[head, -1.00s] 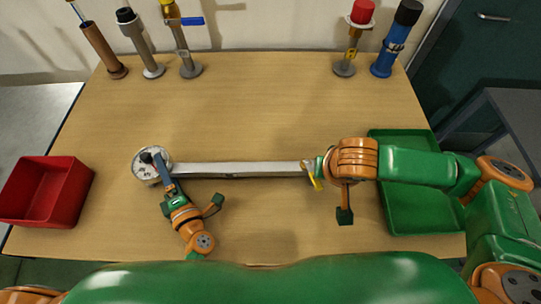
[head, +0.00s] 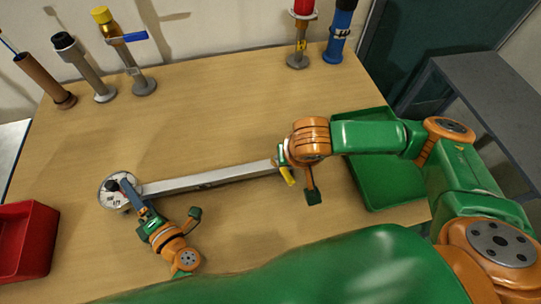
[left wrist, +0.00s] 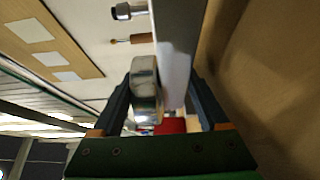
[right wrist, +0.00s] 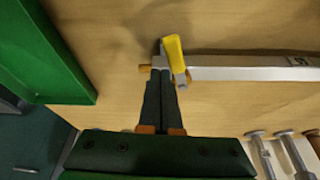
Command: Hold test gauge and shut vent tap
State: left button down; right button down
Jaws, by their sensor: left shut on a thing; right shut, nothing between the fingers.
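The round white-faced test gauge (head: 116,190) is at the left end of a long silver bar (head: 205,181) lying across the table. My left gripper (head: 124,188) is shut on the gauge; its fingers hide part of the dial. In the left wrist view the fingers stand either side of the gauge's shiny metal body (left wrist: 145,88). The vent tap's yellow lever (head: 288,176) is at the bar's right end and also shows in the right wrist view (right wrist: 174,55), lying crosswise to the bar. My right gripper (right wrist: 163,82) is shut and empty, its tips right by the lever; contact is unclear.
A red bin (head: 25,240) is at the left and a green tray (head: 385,190) at the right, under my right arm. Several upright fittings stand at the back, including a blue-handled one (head: 132,60) and a red-capped one (head: 300,40).

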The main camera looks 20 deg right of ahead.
notch_tip(320, 180, up, 9)
jog(key=shift+d+r, duration=0.2)
jog(key=shift+d, duration=0.1)
dwell(0.5)
jog(key=w+d+f+m+g+y, duration=0.1)
jog(key=d+f+m+g+y, duration=0.2)
jog(key=d+m+g+y, duration=0.55)
jog(key=f+m+t, duration=0.1)
jog(key=f, duration=0.1)
jog(key=a+f+m, duration=0.1)
jog(key=f+m, duration=0.1)
jog(key=s+a+f+m+t+y, duration=0.1)
jog(key=f+m, duration=0.1)
jog(key=shift+s+a+f+t, duration=0.1)
jog(key=shift+a+f+t, duration=0.15)
jog(key=shift+t, duration=0.1)
jog(key=a, duration=0.3)
jog(key=shift+s+a+f, duration=0.3)
jog(key=shift+s+f, duration=0.05)
jog(key=shift+s, duration=0.05)
jog(key=shift+s+a, duration=0.1)
jog(key=shift+a, duration=0.35)
